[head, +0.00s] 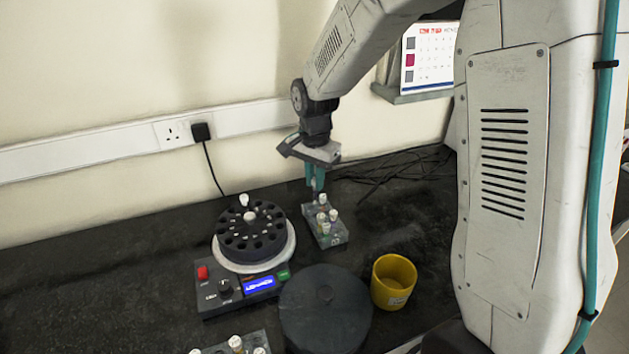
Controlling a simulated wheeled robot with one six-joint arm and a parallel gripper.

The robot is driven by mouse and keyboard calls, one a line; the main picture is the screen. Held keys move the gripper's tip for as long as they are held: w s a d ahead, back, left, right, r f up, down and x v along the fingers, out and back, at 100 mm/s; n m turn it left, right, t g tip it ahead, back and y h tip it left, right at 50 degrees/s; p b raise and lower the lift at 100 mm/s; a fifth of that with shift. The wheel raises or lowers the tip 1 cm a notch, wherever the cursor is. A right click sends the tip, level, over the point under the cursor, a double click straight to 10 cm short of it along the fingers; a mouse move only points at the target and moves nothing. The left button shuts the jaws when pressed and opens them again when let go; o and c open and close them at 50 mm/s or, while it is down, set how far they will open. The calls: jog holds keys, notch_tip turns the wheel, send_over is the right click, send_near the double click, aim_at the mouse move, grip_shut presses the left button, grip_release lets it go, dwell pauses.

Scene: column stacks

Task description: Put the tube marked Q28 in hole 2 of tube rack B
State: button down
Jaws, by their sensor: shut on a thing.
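My gripper (316,187) has teal fingers and points down over the far end of a small grey tube rack (333,240). It is shut on a tube, mostly hidden between and below the fingers. I cannot tell whether that tube is still in a hole or clear of the rack. Several white-capped tubes (333,215) stand in this rack. A second rack (262,338) with white-capped tubes is cut off by the bottom edge. The rack letters, hole numbers and tube marks are too small to read, so I cannot pick out Q28 or rack B.
A centrifuge (208,299) with a dark round rotor (235,238) and one white-capped tube (244,200) stands left of the rack. A dark round lid (325,308) and yellow cup (396,283) are in front. Cables (385,172) lie behind. The left worktop is clear.

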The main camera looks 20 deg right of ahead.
aim_at(316, 194)
jog(key=shift+m, duration=0.4)
jog(key=shift+s+a+f, duration=0.1)
jog(key=shift+s+f, duration=0.1)
jog(key=shift+f, duration=0.5)
jog(key=shift+s+f, duration=0.2)
jog(key=shift+f, duration=0.5)
jog(key=shift+s+a+f, duration=0.1)
jog(key=shift+s+f, duration=0.1)
jog(key=shift+f, duration=0.5)
jog(key=shift+f, duration=0.75)
jog(key=shift+f, duration=0.75)
jog(key=shift+f, duration=0.1)
jog(key=c, duration=1)
grip_release()
jog(key=shift+s, duration=0.1)
